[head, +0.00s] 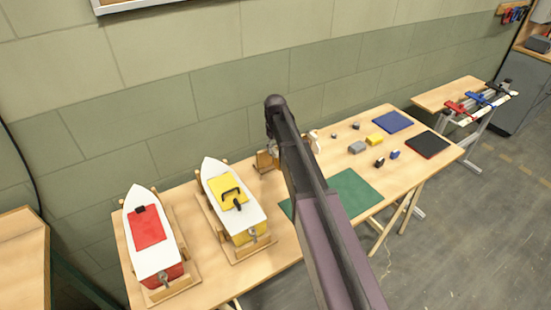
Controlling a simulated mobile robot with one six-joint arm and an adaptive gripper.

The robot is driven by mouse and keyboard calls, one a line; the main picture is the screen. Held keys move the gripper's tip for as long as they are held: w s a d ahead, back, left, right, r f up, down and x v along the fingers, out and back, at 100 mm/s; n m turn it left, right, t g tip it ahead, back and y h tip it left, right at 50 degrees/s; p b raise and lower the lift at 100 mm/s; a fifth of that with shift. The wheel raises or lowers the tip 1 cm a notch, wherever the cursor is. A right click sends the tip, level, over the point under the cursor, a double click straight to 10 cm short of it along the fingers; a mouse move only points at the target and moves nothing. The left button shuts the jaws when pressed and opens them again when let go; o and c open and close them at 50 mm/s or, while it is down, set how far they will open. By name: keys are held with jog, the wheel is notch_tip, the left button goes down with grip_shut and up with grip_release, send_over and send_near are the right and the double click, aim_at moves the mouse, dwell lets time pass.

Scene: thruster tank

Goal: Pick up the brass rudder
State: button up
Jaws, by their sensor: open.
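I cannot make out a brass rudder for certain. A white boat with a red deck panel (149,228) sits in a wooden cradle at the left of the table, with a small grey metal part (163,277) at its stern. A white boat with a yellow deck panel (232,191) sits in a cradle to its right, with a similar small part (251,232) at its stern. My dark arm rises across the middle and covers most of a third wooden stand (265,161). My gripper cannot be made out; the arm's upper end hides that area.
The wooden table (292,250) holds a green mat (352,193), a blue mat (393,122), a black mat (428,145), a yellow block (375,139), a grey block (357,147) and several small parts. A side table with clamps (470,104) stands at right.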

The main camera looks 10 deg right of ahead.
aim_at(276, 159)
jog(key=shift+f, duration=0.1)
jog(key=shift+w+d+f+b, duration=0.1)
jog(key=shift+d+f+b, duration=0.05)
jog(key=shift+f+b, duration=2.45)
jog(key=shift+r, duration=0.1)
grip_shut()
